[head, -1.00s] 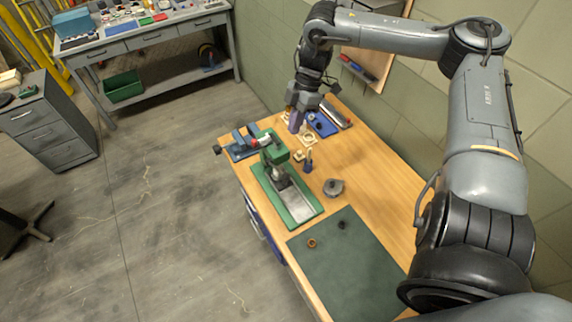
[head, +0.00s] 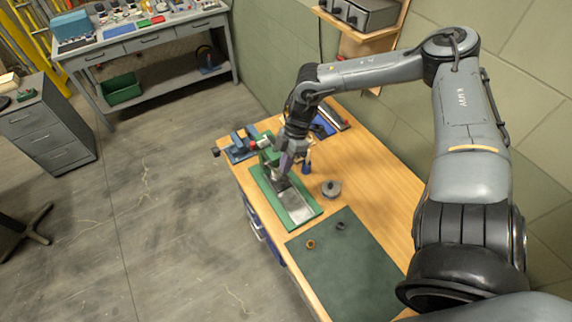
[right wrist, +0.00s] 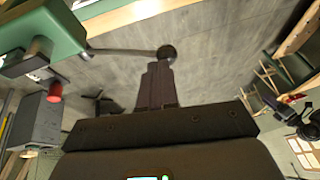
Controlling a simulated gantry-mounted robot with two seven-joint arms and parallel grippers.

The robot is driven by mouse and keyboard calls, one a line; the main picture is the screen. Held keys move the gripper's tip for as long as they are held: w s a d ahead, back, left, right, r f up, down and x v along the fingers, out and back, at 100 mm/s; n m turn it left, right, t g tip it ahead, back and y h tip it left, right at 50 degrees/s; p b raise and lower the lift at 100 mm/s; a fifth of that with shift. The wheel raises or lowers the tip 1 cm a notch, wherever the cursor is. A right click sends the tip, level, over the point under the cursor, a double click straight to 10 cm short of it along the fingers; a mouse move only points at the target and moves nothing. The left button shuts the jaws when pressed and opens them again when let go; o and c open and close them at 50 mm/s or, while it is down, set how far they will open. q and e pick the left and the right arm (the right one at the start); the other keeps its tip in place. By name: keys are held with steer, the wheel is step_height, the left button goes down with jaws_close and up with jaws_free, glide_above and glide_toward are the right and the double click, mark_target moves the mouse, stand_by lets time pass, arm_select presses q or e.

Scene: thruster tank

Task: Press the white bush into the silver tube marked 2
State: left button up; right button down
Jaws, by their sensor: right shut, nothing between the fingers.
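A green arbor press (head: 262,180) stands on the wooden bench, with a pale grey plate on its base. Its lever with a black ball knob (right wrist: 167,52) shows in the right wrist view. My right gripper (head: 287,170) is shut and empty, over the press in the head view. In the right wrist view its fingertips (right wrist: 158,68) lie just below the ball knob in the picture; I cannot tell whether they touch it. I cannot make out the white bush or the silver tube marked 2; my gripper covers part of the press. My left gripper is not in view.
A blue vise (head: 238,150) stands left of the press. A grey round part (head: 331,189) is right of it. A dark green mat (head: 350,270) holds an orange ring (head: 310,244) and a dark ring (head: 340,226). A blue tray (head: 322,127) lies behind my gripper.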

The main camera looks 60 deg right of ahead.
steer(key=shift+s+a+f, duration=0.1)
steer(key=shift+a+f, duration=0.05)
steer(key=shift+f, duration=0.1)
steer(key=shift+f, duration=0.1)
steer(key=shift+s+a+f+t, duration=0.1)
steer(key=shift+s+f+t, duration=0.3)
steer(key=shift+f, duration=0.3)
steer(key=shift+s, duration=0.1)
